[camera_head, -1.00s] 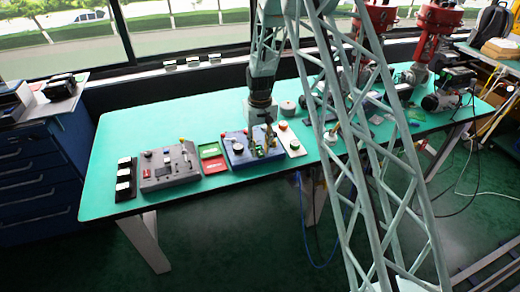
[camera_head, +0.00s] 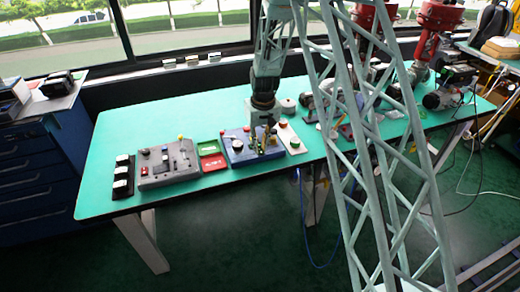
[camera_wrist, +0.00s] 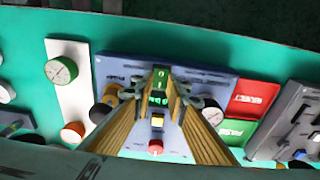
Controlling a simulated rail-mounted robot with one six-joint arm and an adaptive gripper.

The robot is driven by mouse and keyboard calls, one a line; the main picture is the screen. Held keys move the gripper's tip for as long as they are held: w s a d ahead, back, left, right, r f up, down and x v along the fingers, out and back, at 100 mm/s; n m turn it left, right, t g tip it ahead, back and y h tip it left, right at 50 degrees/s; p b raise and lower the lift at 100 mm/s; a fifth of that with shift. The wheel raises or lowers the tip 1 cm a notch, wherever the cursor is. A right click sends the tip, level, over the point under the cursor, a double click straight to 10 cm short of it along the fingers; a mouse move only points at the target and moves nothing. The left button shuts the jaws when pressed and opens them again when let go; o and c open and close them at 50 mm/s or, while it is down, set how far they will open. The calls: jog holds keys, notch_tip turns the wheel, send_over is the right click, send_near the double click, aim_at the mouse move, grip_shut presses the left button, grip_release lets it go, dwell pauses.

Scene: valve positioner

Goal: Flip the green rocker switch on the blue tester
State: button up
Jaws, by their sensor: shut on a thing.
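The blue tester (camera_head: 236,157) lies on the green bench in the head view; its blue panel (camera_wrist: 118,66) also fills the middle of the wrist view. The green rocker switch (camera_wrist: 160,76) stands at the panel's top middle in the wrist view. My gripper (camera_wrist: 164,88) points down at the tester, its long golden fingers converging on the switch, and it is shut on the switch. The fingers hide parts of the panel around it. In the head view my gripper (camera_head: 262,148) is over the tester's right part, and the switch cannot be made out there.
Red and green trays (camera_head: 211,156) and a grey control box (camera_head: 168,165) lie left of the tester. A white strip (camera_head: 291,140) with a red button and a gauge (camera_wrist: 61,71) stands close on its right. The bench's front is clear.

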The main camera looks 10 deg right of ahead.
jog(key=shift+s+t+b, duration=0.25)
jog(key=shift+t+b, duration=0.75)
jog(key=shift+b, duration=1.7)
jog(key=o, duration=0.9)
jog(key=shift+c, duration=0.2)
jog(key=shift+r, duration=0.15)
jog(key=v, duration=1.1)
jog(key=shift+r, duration=0.4)
jog(key=shift+s, duration=0.15)
